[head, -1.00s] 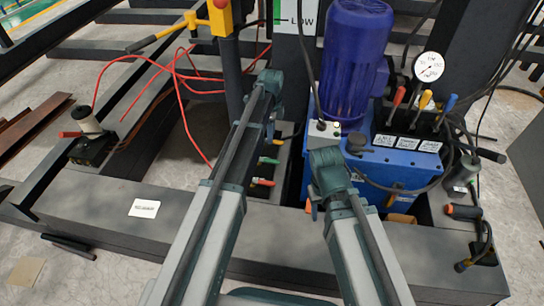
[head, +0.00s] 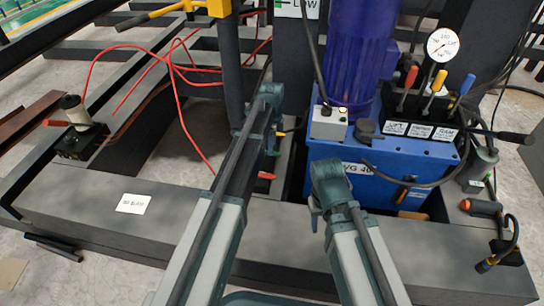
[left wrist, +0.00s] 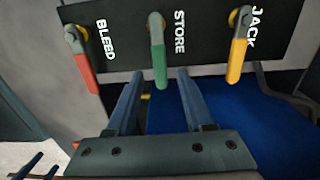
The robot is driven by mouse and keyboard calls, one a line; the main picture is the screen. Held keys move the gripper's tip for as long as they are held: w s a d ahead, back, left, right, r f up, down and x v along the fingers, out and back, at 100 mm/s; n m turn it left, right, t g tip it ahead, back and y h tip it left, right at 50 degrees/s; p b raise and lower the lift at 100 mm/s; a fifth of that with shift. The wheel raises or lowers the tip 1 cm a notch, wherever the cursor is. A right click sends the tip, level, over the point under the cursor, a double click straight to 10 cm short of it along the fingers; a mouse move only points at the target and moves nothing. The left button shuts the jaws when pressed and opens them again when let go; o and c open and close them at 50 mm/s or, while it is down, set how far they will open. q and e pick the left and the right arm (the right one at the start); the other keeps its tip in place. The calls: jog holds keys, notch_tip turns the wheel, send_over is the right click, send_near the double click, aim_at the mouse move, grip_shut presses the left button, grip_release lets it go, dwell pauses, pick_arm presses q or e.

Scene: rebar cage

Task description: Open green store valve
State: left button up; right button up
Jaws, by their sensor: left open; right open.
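My left gripper (left wrist: 154,82) is open, with one finger on each side of the handle's lower end in the picture. I cannot tell whether the fingers are level with it in depth. In the head view the left gripper (head: 273,145) hangs low beside the blue power unit and hides the green handle. My right gripper (head: 315,212) is open and only partly visible below its wrist, apart from the valves.
A red bleed handle (left wrist: 83,68) and a yellow jack handle (left wrist: 238,55) flank the green one. The blue power unit (head: 375,170) carries levers and a gauge. Red hoses (head: 180,85) lie left of my left arm. A dark beam (head: 120,225) crosses in front.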

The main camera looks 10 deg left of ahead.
aim_at(267, 153)
pick_arm(q)
notch_tip(267, 153, down, 2)
jog(key=shift+f+b, duration=0.25)
jog(key=shift+b, duration=0.45)
grip_shut()
dwell(0.9)
